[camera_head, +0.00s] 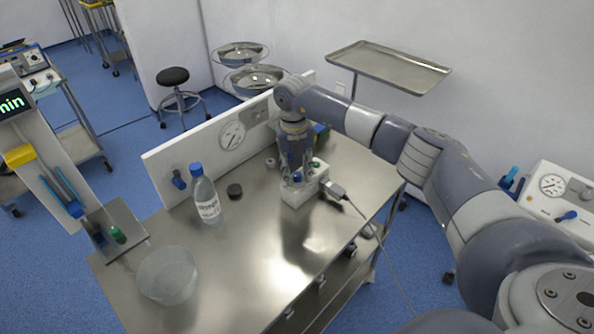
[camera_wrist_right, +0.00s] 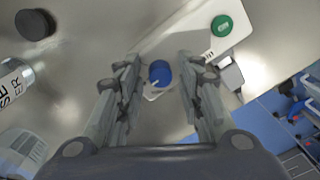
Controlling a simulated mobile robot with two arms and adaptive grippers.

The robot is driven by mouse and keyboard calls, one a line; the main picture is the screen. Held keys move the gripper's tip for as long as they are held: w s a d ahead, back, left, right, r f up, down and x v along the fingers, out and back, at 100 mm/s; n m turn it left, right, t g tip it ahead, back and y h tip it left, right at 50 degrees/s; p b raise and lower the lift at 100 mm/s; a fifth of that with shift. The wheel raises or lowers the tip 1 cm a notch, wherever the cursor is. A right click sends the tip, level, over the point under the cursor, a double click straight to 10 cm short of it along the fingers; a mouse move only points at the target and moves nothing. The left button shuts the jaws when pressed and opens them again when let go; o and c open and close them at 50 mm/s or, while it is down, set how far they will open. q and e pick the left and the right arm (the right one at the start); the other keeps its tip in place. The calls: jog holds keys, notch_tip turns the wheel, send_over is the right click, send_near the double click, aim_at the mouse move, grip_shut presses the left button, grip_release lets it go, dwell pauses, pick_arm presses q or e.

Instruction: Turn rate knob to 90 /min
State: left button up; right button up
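A small white box (camera_head: 301,194) with a cable stands on the steel table (camera_head: 262,258), below my right gripper (camera_head: 297,172). In the right wrist view, its blue round knob (camera_wrist_right: 160,72) with a pale pointer mark sits on the panel, and a green button (camera_wrist_right: 222,26) is farther up the panel. My right gripper (camera_wrist_right: 159,65) is open, pointing down, with one finger on each side of the blue knob and gaps between. No scale numbers can be read around the knob. A display (camera_head: 12,104) at the far left shows "min", its number cut off. My left gripper is not in view.
A white panel with a gauge (camera_head: 232,136) lines the table's back edge. A grey plug and cable (camera_head: 345,196) leave the box at right.

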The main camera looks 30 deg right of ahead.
aim_at(295, 175)
jog(key=shift+r, duration=0.1)
notch_tip(295, 175, up, 12)
jog(key=shift+a, duration=0.25)
dwell(0.4)
jog(key=shift+f, duration=0.2)
